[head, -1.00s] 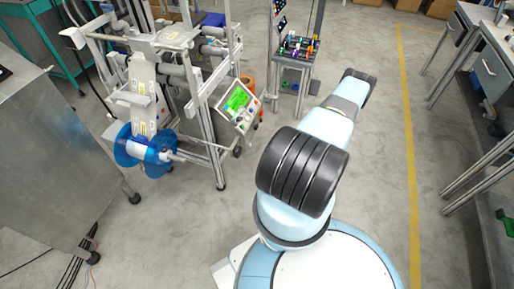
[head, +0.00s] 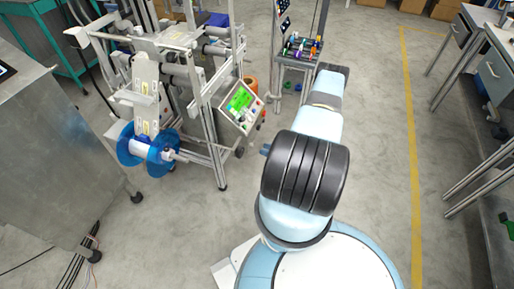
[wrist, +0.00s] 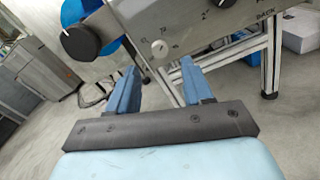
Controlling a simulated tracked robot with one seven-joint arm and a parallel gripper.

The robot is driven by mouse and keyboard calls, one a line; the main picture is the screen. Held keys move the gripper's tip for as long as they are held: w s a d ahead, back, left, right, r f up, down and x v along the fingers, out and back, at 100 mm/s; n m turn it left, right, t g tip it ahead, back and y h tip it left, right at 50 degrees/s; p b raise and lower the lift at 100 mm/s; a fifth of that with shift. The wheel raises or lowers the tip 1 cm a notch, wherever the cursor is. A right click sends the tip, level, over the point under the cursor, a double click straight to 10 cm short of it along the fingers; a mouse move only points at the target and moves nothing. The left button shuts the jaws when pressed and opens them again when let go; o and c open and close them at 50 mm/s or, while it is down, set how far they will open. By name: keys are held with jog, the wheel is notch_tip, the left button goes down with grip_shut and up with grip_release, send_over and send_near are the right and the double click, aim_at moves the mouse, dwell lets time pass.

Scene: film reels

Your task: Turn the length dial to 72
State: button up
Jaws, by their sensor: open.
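The control panel (head: 240,105) with a green screen is on the machine frame in the head view. Another dark knob (wrist: 226,3) is cut off at the top. I cannot read which is the length dial. My gripper (wrist: 160,67) is open and empty, its blue fingers apart, below the pale dial in the picture. The head view shows one blue fingertip (head: 265,150).
A blue reel (head: 130,147) hangs on the machine's left side. A metal cabinet (head: 60,140) stands at left. A small stand (head: 300,52) with coloured items is behind my arm. Benches stand at right. The floor around my base is clear.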

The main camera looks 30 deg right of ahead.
aim_at(252, 145)
jog(key=shift+x, duration=2.65)
grip_shut()
